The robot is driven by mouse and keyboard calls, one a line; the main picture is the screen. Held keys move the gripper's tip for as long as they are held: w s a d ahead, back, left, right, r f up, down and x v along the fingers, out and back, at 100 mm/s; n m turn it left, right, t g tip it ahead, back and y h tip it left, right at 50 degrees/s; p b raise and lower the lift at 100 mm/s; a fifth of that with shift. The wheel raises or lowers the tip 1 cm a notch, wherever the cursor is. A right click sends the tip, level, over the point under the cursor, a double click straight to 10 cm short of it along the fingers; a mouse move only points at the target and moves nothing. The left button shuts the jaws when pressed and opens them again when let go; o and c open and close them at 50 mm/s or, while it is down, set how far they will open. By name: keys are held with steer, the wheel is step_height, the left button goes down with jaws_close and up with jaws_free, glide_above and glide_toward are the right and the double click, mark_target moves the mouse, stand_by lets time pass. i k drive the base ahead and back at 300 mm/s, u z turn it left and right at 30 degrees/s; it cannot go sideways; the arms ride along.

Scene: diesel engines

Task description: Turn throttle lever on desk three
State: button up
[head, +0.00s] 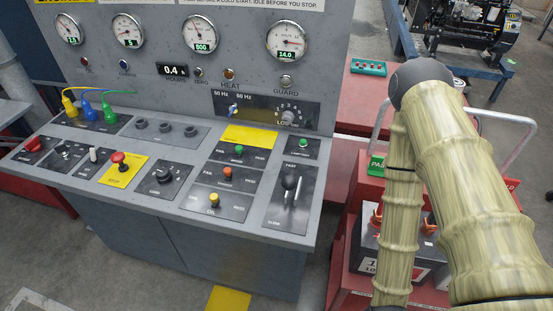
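A throttle lever (290,184) with a round black knob stands on a dark plate at the right end of the grey control desk (136,178). The plate carries the words FAST at the top and SLOW at the bottom, and the lever is near its middle. No desk number can be read here. My arm, with a pale bamboo-like skin, fills the right side, apart from the lever. My gripper is outside the picture, so its opening cannot be seen.
Left of the lever are colored push knobs, a black rotary knob (163,175) and a red stop button (119,158). Gauges line the upright panel behind. A red cart (340,233) with a battery stands at the right, partly behind my arm. The space directly above the lever is clear.

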mark_target(289, 182)
steer(key=u, duration=0.6)
steer(key=k, duration=1.35)
steer(key=z, duration=0.35)
